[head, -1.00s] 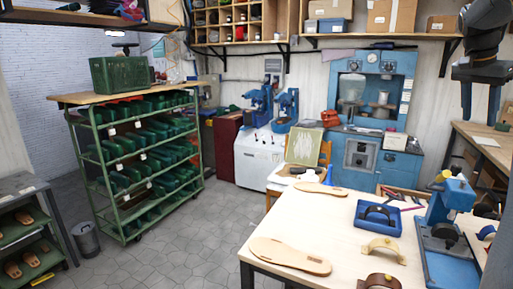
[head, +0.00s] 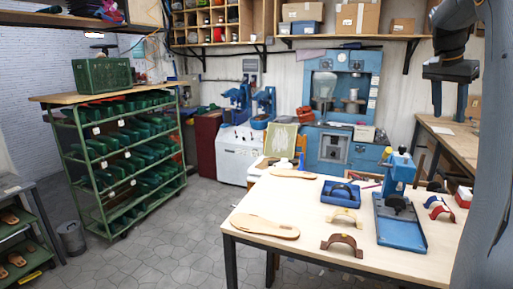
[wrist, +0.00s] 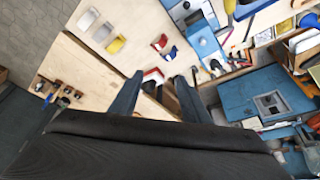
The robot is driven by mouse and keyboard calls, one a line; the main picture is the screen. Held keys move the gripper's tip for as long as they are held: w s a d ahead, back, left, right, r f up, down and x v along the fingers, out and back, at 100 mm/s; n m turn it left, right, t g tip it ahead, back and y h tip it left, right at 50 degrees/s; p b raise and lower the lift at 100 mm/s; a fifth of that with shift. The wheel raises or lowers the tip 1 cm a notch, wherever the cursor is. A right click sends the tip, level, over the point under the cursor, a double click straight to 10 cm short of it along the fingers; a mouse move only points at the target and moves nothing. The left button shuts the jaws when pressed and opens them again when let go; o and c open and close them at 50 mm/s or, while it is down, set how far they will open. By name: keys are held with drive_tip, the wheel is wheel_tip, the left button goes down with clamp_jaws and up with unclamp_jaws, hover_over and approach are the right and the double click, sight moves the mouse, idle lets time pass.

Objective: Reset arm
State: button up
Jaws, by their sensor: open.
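My gripper (head: 449,110) hangs at the upper right of the head view with its two fingers pointing down. It is open, and nothing shows between the fingers. In the wrist view its dark fingers (wrist: 158,92) are spread apart, above a workbench and table seen from overhead. My arm link fills the right edge of the head view.
The pale worktable (head: 310,230) carries wooden soles (head: 264,226), several straps, a blue tray (head: 341,194) and a blue press (head: 399,172). A workbench (head: 455,145) stands at the right. A green rack (head: 62,165) of footwear stands left. The grey floor between is clear.

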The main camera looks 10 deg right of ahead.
drive_tip(key=a+f+n+t+y, duration=0.1)
drive_tip(key=a+f+n, duration=0.2)
drive_tip(key=a+f, duration=0.5)
drive_tip(key=a+f+n+y, duration=0.1)
drive_tip(key=a+f+n, duration=0.25)
drive_tip(key=a, duration=0.85)
drive_tip(key=a+f+n+t+y, duration=0.1)
drive_tip(key=a+f+n, duration=0.2)
drive_tip(key=a+f, duration=0.5)
drive_tip(key=s+a+f+n+y, duration=0.1)
drive_tip(key=s+a+f+n, duration=0.2)
drive_tip(key=s+a+f, duration=0.45)
drive_tip(key=s+a+f+n, duration=0.3)
drive_tip(key=s+a+f, duration=0.1)
drive_tip(key=s+a, duration=0.6)
wheel_tip(320, 180, down, 11)
drive_tip(key=g+b, duration=0.2)
drive_tip(key=b, duration=0.8)
drive_tip(key=shift+s+f, duration=0.15)
drive_tip(key=shift+s, duration=0.05)
drive_tip(key=shift+m, duration=0.25)
